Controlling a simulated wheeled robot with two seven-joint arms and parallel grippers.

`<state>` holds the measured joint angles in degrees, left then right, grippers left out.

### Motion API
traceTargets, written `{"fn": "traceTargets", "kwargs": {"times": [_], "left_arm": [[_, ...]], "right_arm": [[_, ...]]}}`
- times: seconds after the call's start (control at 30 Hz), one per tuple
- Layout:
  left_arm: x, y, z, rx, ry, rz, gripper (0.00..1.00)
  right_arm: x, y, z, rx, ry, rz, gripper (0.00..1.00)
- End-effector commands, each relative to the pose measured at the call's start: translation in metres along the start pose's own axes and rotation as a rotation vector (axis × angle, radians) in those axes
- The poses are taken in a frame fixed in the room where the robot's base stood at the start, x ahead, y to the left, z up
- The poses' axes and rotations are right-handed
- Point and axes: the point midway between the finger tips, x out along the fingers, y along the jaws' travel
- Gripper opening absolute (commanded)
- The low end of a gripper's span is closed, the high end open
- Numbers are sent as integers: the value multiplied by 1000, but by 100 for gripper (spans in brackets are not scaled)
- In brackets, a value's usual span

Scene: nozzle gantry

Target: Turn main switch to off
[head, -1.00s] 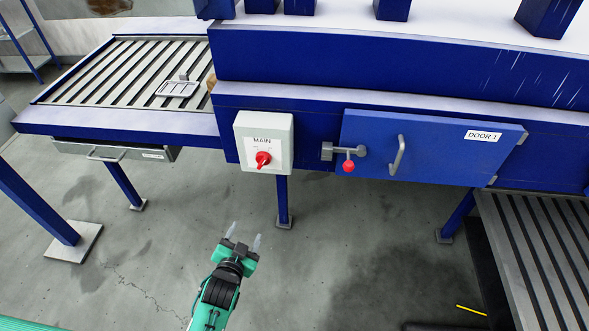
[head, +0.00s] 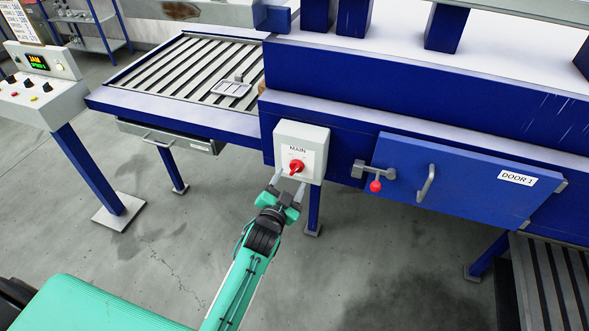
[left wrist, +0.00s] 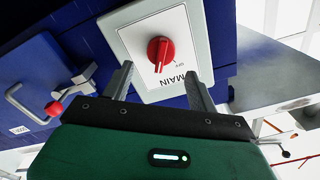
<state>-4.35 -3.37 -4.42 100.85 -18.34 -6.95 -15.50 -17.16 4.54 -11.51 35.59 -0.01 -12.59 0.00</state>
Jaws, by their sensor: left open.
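The main switch is a red rotary knob (head: 296,167) on a light grey box (head: 314,136) labelled MAIN, fixed to the blue machine front. My left gripper (head: 287,185) is just below and in front of the knob, its two fingers open and pointing up toward it. In the left wrist view the red knob (left wrist: 160,50) sits beyond the open fingertips (left wrist: 158,78), roughly between them. The fingers look empty; I cannot tell whether they touch the box. The knob's pointer is slanted in the head view. My right gripper is not in view.
Right of the box are a latch with a red ball (head: 375,186) and the blue DOOR 1 panel (head: 470,185) with a handle. A slatted conveyor (head: 190,70) is at the left, with a drawer (head: 165,137) below. A control panel (head: 40,100) stands far left.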

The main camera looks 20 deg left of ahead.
Motion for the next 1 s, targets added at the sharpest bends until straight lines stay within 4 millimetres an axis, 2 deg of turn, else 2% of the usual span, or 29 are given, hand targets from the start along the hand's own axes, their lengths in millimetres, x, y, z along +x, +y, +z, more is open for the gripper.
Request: {"fn": "traceTargets", "kwargs": {"times": [0.1,0.3,0.67,0.73,0.9,0.93,1.0], "left_arm": [[20,-1,-2,-1,0,-1,59],[39,0,-1,-1,-1,0,59],[44,0,0,-1,0,0,59],[44,0,0,-1,0,0,51],[44,0,0,-1,0,0,18],[44,0,0,-1,0,0,15],[44,0,0,-1,0,0,15]], "right_arm": [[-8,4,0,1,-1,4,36],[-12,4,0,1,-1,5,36],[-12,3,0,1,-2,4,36],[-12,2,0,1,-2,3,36],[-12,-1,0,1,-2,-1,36],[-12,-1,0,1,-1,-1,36],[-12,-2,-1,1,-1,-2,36]]}}
